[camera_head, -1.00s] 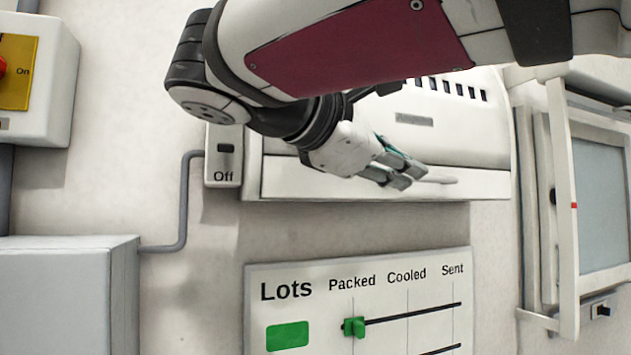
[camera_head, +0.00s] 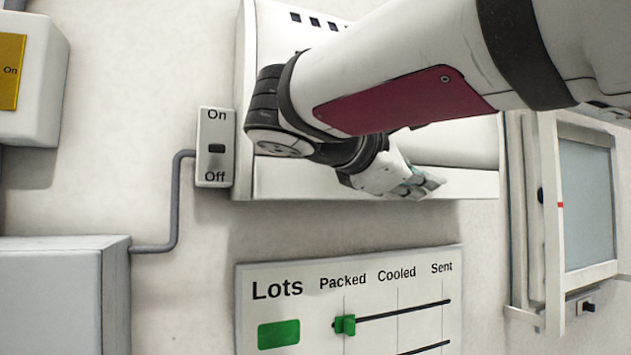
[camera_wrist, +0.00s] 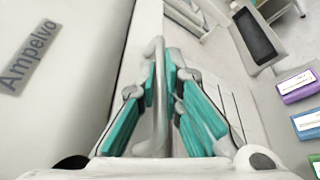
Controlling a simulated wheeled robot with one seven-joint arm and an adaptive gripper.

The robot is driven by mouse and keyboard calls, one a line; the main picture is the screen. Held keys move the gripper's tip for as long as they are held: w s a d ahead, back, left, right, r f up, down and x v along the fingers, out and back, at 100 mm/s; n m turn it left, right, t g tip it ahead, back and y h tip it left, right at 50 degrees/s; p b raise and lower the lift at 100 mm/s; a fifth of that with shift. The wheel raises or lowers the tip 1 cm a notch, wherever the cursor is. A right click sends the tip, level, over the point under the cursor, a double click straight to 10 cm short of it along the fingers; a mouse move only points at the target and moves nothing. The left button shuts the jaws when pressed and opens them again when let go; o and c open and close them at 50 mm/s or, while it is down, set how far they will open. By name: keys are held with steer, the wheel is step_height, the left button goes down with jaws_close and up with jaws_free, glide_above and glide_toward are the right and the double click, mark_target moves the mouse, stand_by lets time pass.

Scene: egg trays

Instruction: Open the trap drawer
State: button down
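The trap drawer (camera_head: 320,178) is the white lower front of the wall unit in the head view. In the wrist view its pale bar handle (camera_wrist: 160,125) runs lengthwise between the teal-padded fingers of my gripper (camera_wrist: 161,80). The fingertips are close to the bar on both sides; whether they press on it I cannot tell. In the head view my gripper (camera_head: 430,187) is at the front of the drawer, right of its middle, and hides the handle. I cannot see the drawer standing out from the unit.
An On/Off switch box (camera_head: 215,165) is at the unit's left. The Lots board (camera_head: 300,268) with green sliders is below. A framed window (camera_head: 590,210) is at the right.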

steer(key=s+d+p, duration=0.3)
steer(key=s, duration=0.7)
steer(key=shift+s+d, duration=0.15)
steer(key=shift+s, duration=0.05)
steer(key=c, duration=2)
jaws_free()
